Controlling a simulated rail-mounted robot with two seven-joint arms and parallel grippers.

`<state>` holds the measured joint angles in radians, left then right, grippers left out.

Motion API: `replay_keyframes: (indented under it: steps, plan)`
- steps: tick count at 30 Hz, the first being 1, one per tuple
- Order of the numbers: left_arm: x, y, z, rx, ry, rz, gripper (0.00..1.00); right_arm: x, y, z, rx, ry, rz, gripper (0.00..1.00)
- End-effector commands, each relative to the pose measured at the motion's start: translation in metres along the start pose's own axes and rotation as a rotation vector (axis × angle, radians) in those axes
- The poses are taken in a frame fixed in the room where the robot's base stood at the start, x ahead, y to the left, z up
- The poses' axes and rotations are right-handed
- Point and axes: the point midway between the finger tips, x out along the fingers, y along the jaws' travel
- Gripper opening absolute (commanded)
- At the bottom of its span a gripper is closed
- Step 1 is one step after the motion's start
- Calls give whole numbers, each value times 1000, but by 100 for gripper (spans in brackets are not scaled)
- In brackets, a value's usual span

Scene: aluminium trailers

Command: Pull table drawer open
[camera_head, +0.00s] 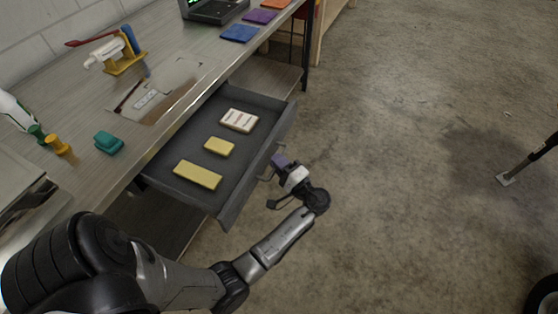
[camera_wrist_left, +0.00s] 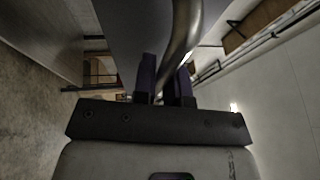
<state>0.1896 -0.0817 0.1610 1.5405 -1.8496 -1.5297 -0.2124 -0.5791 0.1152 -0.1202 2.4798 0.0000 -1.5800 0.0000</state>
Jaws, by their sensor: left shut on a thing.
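The grey table drawer (camera_head: 233,189) is pulled well out from under the wood-topped table (camera_head: 165,55), so its inside shows. It holds two yellow blocks (camera_head: 198,175) and a white block with red marks (camera_head: 239,120). A curved metal handle (camera_head: 267,172) is on its front face. My left gripper (camera_head: 277,164) is at that handle, outside the drawer front. In the left wrist view the handle (camera_wrist_left: 182,40) runs between the purple fingers (camera_wrist_left: 163,88), which are shut on it. My right gripper is not in view.
A yellow stand with tools (camera_head: 125,60), a teal block (camera_head: 109,142) and coloured cloths (camera_head: 240,33) lie on the tabletop. A dark table leg (camera_head: 306,50) stands at the far end. The concrete floor (camera_head: 420,150) right of the drawer is mostly clear.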

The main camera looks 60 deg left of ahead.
Motion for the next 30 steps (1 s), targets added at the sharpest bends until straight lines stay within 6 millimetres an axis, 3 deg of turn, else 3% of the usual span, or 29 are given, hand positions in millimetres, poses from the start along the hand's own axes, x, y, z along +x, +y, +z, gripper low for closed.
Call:
replay_keyframes:
  steps: [9,10,17,25,30]
  plan:
    - [0,0,0,0,1,0,0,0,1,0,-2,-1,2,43]
    - [0,0,0,0,1,0,14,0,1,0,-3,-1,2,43]
    - [0,0,0,0,1,0,36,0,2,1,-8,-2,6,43]
    - [-1,0,0,0,0,0,37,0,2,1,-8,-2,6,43]
    - [-12,3,-2,1,-4,3,37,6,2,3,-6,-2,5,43]
